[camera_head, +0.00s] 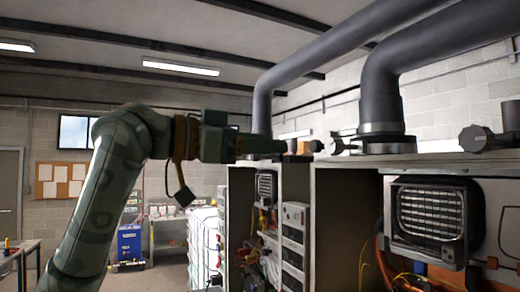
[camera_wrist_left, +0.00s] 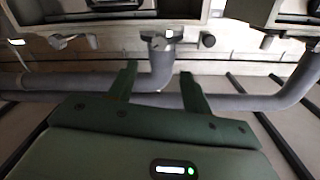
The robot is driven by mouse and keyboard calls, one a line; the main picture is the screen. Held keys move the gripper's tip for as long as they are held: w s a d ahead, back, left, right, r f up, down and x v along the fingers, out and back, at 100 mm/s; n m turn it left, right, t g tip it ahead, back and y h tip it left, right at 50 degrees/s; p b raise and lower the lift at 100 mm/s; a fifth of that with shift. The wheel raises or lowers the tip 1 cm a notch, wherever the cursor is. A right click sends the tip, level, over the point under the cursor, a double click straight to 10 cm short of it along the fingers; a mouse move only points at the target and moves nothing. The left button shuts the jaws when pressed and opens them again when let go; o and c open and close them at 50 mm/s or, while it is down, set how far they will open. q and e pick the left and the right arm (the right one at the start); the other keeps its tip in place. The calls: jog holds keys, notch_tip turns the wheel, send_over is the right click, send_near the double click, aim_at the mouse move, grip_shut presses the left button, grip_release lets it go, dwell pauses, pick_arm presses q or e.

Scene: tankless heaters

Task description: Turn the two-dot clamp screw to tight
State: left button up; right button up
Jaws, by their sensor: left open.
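Clamp screws with dark knobs sit along the heater tops by the grey flue pipes. One clamp screw (camera_head: 338,146) is left of the middle pipe's collar (camera_head: 386,136), and another knob (camera_head: 480,138) is at the right. Dot marks are too small to read, so I cannot tell which is the two-dot screw. My right gripper is not visible.
Thick grey pipes (camera_head: 375,80) rise above the heaters and bend away. The open heater cabinet (camera_head: 342,210) and a vent grille (camera_head: 430,211) are below. A blue box (camera_head: 130,243) stands far back. The air above the gripper is clear.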

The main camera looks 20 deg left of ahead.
aim_at(330, 145)
pick_arm(q)
jog(key=shift+r, duration=0.1)
jog(key=w+d+n+p, duration=0.2)
jog(key=w+d, duration=0.1)
jog(key=w+d+n+p, duration=0.2)
jog(key=w+d, duration=0.1)
jog(key=w+d+n+t+p, duration=0.1)
jog(key=w+d+n+p, duration=0.1)
jog(key=w+d+n, duration=0.1)
jog(key=shift+w+d+r+y, duration=0.15)
jog(key=shift+d+y, duration=0.25)
jog(key=shift+d, duration=0.2)
jog(key=shift+w+d, duration=0.3)
jog(key=shift+d, duration=0.05)
jog(key=shift+w, duration=0.1)
jog(key=c, duration=1)
